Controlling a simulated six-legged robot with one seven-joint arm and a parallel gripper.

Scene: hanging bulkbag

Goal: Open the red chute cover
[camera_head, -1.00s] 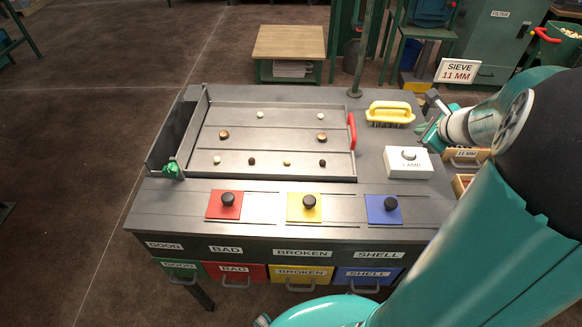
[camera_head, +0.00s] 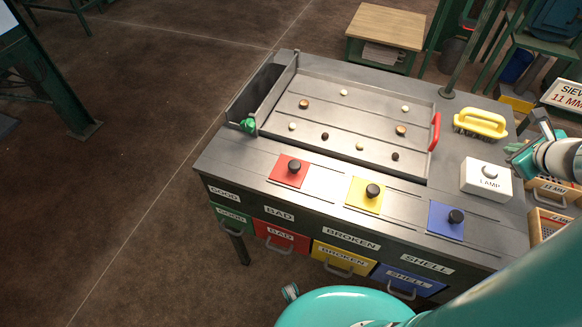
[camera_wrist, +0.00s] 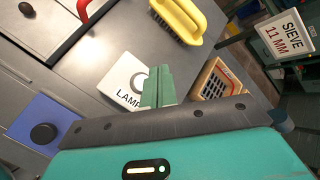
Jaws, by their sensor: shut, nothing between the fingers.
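The red chute cover (camera_head: 289,171) is a flat red square with a black knob (camera_head: 294,166), lying on the front ledge of the grey sorting table (camera_head: 235,158). It lies flat at the left of the yellow cover (camera_head: 364,195) and the blue cover (camera_head: 446,220). My gripper (camera_head: 516,158) is at the table's right side, beyond the lamp box, far from the red cover. In the wrist view my gripper (camera_wrist: 157,88) has its green fingers together and empty, in front of the white lamp box (camera_wrist: 126,88). The red cover is not in the wrist view.
A tray (camera_head: 345,120) with several small pieces and a red handle (camera_head: 435,131) lies behind the covers. A yellow brush (camera_head: 481,123) and the lamp box (camera_head: 486,180) stand at right. Labelled drawers, such as the red one (camera_head: 281,237), line the front. Floor at left is open.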

